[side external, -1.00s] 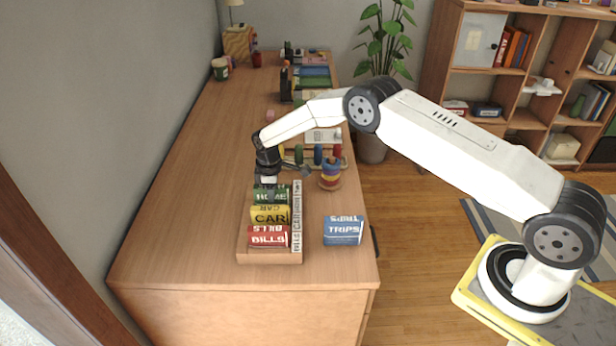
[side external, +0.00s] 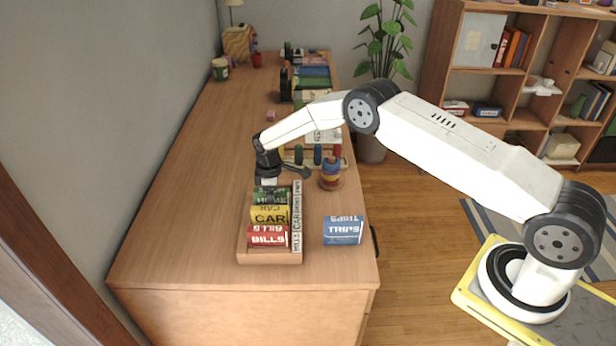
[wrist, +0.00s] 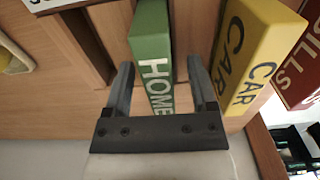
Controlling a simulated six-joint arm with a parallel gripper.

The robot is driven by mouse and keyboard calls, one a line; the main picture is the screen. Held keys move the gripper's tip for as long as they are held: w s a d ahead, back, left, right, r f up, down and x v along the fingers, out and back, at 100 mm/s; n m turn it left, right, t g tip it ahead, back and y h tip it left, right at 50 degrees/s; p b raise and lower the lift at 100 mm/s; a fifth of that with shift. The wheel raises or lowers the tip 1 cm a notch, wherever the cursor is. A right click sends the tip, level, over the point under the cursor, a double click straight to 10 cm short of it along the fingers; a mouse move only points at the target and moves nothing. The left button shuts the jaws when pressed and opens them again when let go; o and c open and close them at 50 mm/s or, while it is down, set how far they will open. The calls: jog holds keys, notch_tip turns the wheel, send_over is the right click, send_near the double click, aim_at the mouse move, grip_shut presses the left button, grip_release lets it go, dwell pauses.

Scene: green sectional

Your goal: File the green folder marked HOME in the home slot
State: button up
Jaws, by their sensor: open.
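The green folder marked HOME (side external: 270,198) stands in the rear part of the wooden sorter (side external: 270,257), behind the yellow CAR folder. My gripper (side external: 268,182) is right above it, pointing down. In the wrist view, the green folder (wrist: 153,55) stands between the two fingers of my gripper (wrist: 160,72), which are open with a gap visible on the right finger's side. A label strip (side external: 297,215) runs along the sorter's right side. The folder's lower end and the slot floor are hidden.
The yellow CAR folder (side external: 270,214) and red BILLS folder (side external: 268,236) stand in front in the sorter. A blue TRIPS folder (side external: 343,231) lies to the right. A ring stacker (side external: 330,174) and pegs stand close behind. The desk's left side is clear.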

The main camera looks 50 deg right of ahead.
jog(key=shift+r, duration=0.15)
jog(key=shift+r, duration=3.75)
jog(key=shift+r, duration=0.1)
jog(key=shift+s+r, duration=0.3)
jog(key=shift+r, duration=0.1)
jog(key=s+r+m+t, duration=0.1)
jog(key=s+r+m, duration=0.4)
jog(key=s+r, duration=0.6)
jog(key=s+m+t, duration=0.1)
jog(key=s+m, duration=0.3)
jog(key=s, duration=1.6)
jog(key=shift+d+t, duration=0.3)
jog(key=shift+d, duration=0.05)
